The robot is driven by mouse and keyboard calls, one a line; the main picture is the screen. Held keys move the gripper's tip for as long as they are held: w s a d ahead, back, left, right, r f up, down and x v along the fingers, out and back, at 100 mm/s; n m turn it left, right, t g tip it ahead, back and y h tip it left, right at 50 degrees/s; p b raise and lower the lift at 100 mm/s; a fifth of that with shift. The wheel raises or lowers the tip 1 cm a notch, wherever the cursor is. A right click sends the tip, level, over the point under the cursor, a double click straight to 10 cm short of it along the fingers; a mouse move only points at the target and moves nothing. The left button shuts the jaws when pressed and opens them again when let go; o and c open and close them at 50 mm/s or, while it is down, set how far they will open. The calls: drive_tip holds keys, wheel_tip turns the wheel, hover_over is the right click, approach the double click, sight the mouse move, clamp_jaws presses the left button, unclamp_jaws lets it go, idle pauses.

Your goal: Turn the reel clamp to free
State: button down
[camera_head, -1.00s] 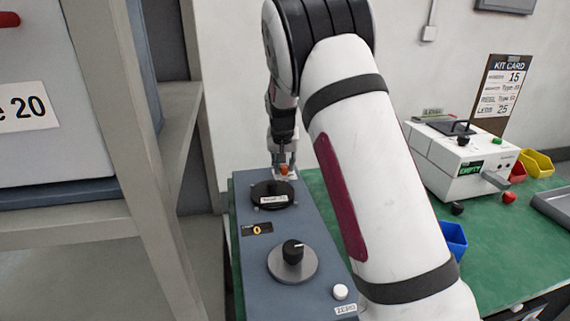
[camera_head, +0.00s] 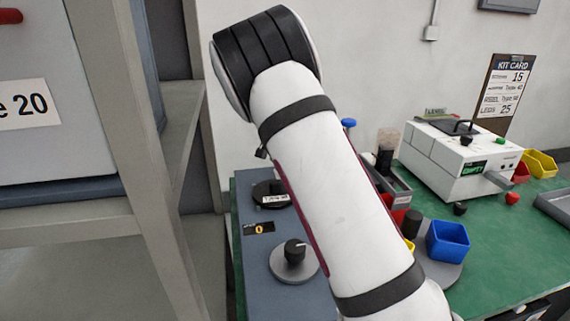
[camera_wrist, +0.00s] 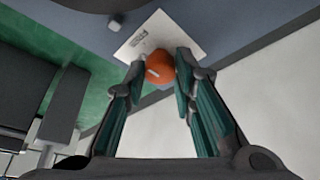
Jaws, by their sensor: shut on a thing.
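The reel clamp appears to be the round orange knob (camera_wrist: 158,76) with a short white mark, beside a white printed plate (camera_wrist: 145,36) in the wrist view. My gripper (camera_wrist: 161,68) has its two green-padded fingers on either side of this knob and is shut on it. The print on the plate is too small to read. In the head view my arm hides the knob and the gripper. The black reel (camera_head: 264,188) with a white label sits on the blue-grey unit (camera_head: 250,275) at the left of my arm.
A black dial (camera_head: 294,252) on a grey disc and a small display reading 0 (camera_head: 259,229) are on the same unit. Right of my arm stand a blue bin (camera_head: 447,240) and a white machine (camera_head: 455,160) on the green bench. A shelf post (camera_head: 150,160) stands close on the left.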

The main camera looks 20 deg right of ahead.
idle(0.3)
drive_tip(key=c, duration=1.3)
unclamp_jaws()
drive_tip(key=shift+c, duration=0.2)
drive_tip(key=v, duration=1.2)
drive_tip(key=shift+w, duration=0.1)
